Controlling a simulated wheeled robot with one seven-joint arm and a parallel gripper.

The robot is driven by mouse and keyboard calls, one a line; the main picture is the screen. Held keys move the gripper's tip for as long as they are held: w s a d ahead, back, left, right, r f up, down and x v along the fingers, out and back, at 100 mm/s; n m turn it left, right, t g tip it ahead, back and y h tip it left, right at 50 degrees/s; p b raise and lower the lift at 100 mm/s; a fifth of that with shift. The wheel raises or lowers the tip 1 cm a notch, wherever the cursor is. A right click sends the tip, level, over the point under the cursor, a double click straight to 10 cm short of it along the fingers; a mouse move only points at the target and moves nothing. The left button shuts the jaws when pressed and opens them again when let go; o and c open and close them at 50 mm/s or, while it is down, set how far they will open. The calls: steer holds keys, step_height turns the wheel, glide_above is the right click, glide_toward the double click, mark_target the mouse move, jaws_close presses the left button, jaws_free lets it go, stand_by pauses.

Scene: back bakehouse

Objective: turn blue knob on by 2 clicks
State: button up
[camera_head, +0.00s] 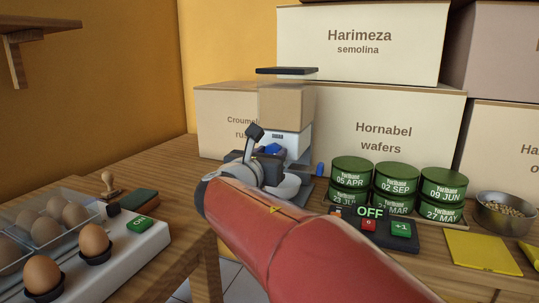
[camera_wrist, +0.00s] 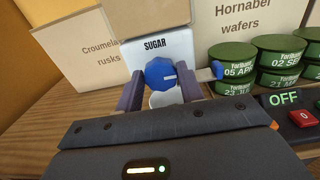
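The blue knob (camera_wrist: 160,73) is on the front of a white dispenser (camera_wrist: 150,48) labelled SUGAR. Its pale pointer mark points to the right in the wrist view. My gripper (camera_wrist: 158,92) is open, with one purple finger on each side of the knob and a little in front of it. Gaps show between the fingers and the knob, so I see no grip. The dispenser (camera_head: 293,140) stands on the table before the boxes.
A blue lever (camera_wrist: 217,70) sticks out at the dispenser's right. Green tins (camera_head: 351,172) are stacked to the right, with a control box reading OFF (camera_head: 370,212) in front. Egg holders (camera_head: 95,248) stand at the left. Boxes (camera_head: 385,120) close off the back.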

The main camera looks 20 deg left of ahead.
steer(key=c, duration=0.3)
steer(key=shift+c, duration=0.2)
steer(key=shift+f+m+b, duration=0.1)
steer(key=shift+m+b, duration=0.2)
steer(key=shift+d+f+m+b, duration=0.1)
steer(key=shift+m+b, duration=3.85)
steer(key=shift+m, duration=0.35)
steer(key=shift+d+f+m+b, duration=0.1)
steer(key=shift+m+b, duration=3.8)
steer(key=shift+m, duration=0.4)
